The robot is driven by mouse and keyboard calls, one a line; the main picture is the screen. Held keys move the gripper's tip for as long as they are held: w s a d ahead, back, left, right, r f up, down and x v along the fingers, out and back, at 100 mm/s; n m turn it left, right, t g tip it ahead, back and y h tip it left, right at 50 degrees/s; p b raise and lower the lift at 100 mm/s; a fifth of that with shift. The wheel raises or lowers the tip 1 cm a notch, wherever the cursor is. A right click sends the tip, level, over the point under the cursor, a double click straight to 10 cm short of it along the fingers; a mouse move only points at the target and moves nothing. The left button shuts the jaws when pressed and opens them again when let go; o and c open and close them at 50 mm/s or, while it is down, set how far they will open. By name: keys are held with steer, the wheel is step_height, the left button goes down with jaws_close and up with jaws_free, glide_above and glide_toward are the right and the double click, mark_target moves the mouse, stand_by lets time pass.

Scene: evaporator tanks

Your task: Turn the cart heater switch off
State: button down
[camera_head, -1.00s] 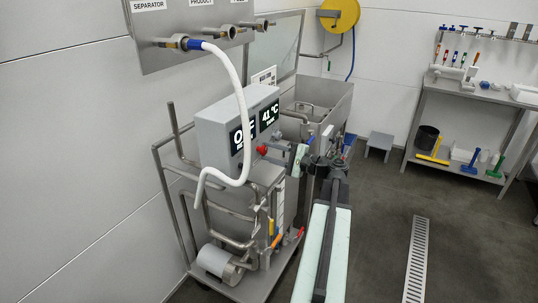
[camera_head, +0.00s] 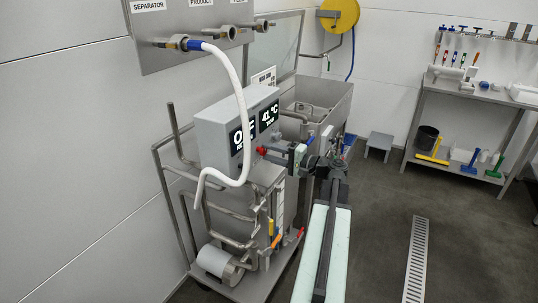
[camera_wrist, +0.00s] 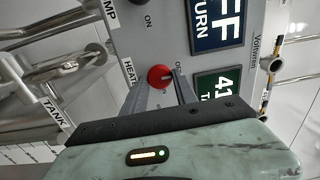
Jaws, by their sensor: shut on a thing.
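The heater switch is a red round knob (camera_wrist: 160,76) on the grey control box (camera_head: 215,130) of the cart, beside a partly hidden "HEAT" label (camera_wrist: 129,73). A small mark on the knob points right, toward a label starting with "O" whose rest is hidden. My gripper (camera_wrist: 161,90) is shut on the red knob, with one finger on each side of its lower part. In the head view the knob (camera_head: 262,150) shows at the tips of my gripper (camera_head: 268,151).
The box's displays read "OFF" (camera_head: 238,139) and "41 °C" (camera_head: 269,113). A white hose (camera_head: 241,100) hangs in front of the box from the wall panel (camera_head: 180,25). Another dark knob (camera_wrist: 139,2) marked "ON" is near. Open floor (camera_head: 380,230) lies to the right.

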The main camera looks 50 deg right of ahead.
steer(key=shift+a+f, duration=0.1)
steer(key=shift+a, duration=0.05)
steer(key=c, duration=1)
jaws_free()
steer(key=shift+s+d, duration=0.2)
steer(key=shift+s, duration=0.2)
steer(key=v, duration=0.7)
